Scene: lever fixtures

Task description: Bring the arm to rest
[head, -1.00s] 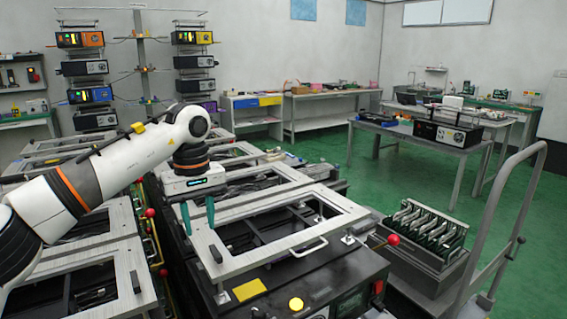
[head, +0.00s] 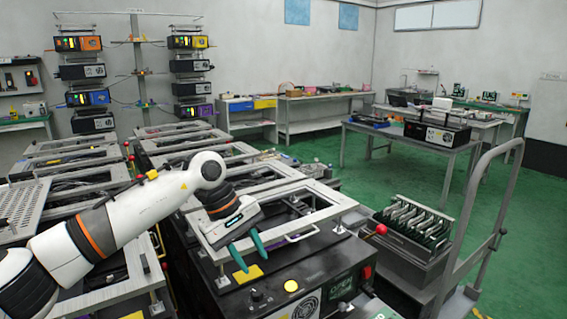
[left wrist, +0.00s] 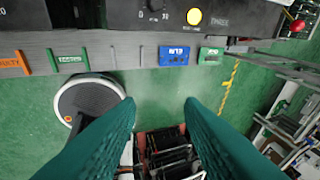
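My left arm (head: 120,212) reaches in from the left over the fixtures. My left gripper (head: 254,263) has two teal fingers, apart with nothing between them. It is tilted, pointing down and right at the front edge of the nearest lever fixture (head: 325,212). In the left wrist view the open fingers (left wrist: 159,105) frame green floor, with the fixture's front panel (left wrist: 235,20), marked THREE, across the top. The fixture's lever has a red ball knob (head: 381,230), right of the gripper and apart from it. The knob also shows in the left wrist view (left wrist: 297,26). My right gripper is not in view.
A cart with a tall grey handle (head: 490,190) and a bin of boards (head: 415,225) stands to the right. More fixtures (head: 75,150) lie behind and left. Green floor (head: 385,180) is clear beyond the fixtures.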

